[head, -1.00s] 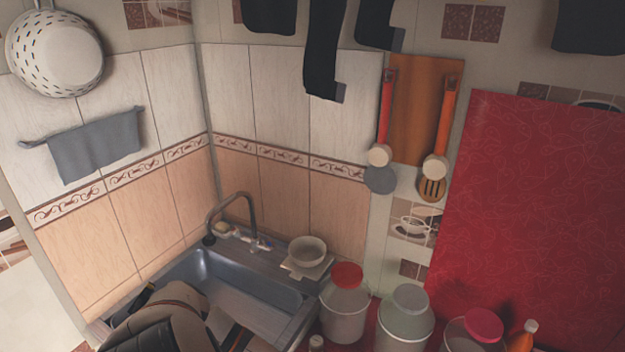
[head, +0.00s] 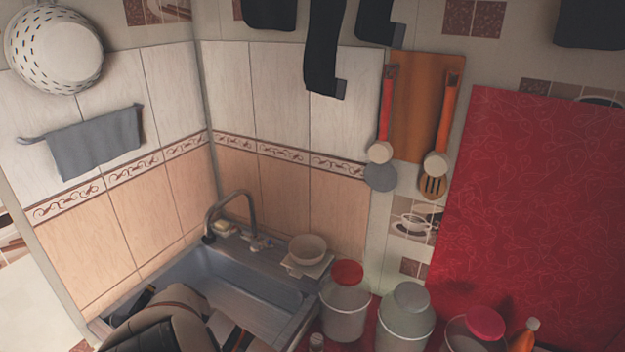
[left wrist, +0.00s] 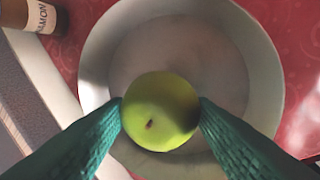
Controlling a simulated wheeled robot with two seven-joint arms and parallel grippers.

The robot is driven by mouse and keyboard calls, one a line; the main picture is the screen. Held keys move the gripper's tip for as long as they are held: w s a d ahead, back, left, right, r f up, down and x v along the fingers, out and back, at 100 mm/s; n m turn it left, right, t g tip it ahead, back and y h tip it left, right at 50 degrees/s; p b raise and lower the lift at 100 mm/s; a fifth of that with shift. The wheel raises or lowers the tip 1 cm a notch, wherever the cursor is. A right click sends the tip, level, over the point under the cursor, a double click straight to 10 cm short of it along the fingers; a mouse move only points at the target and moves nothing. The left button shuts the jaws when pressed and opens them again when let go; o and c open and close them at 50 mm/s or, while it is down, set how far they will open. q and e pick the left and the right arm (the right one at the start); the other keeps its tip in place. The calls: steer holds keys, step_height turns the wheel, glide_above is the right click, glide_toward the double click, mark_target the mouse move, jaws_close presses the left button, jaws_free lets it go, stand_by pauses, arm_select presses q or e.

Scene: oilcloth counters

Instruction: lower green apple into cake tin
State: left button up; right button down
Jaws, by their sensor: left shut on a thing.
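The green apple (left wrist: 160,112) is between the two green textured fingers of my left gripper (left wrist: 160,104) in the left wrist view. The gripper is shut on it. Behind the apple is the cake tin (left wrist: 268,75), a wide, round, pale grey tin with a raised rim. From above, the apple overlaps the lower middle of the tin's opening; its height over the floor is hard to tell. In the head view only part of my left arm shows at the bottom left; its fingers, the apple and the tin are not visible there. My right gripper is in neither view.
A brown bottle with a white label (left wrist: 42,15) lies beyond the tin's upper left, near the pale counter edge (left wrist: 48,75). The red oilcloth (left wrist: 295,45) surrounds the tin. In the head view are a sink (head: 240,285), a bowl (head: 308,250) and lidded jars (head: 346,318).

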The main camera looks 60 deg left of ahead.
arm_select(q)
steer(key=o, duration=1.1)
steer(key=shift+c, duration=0.2)
steer(key=v, duration=1.2)
steer(key=shift+b, duration=0.4)
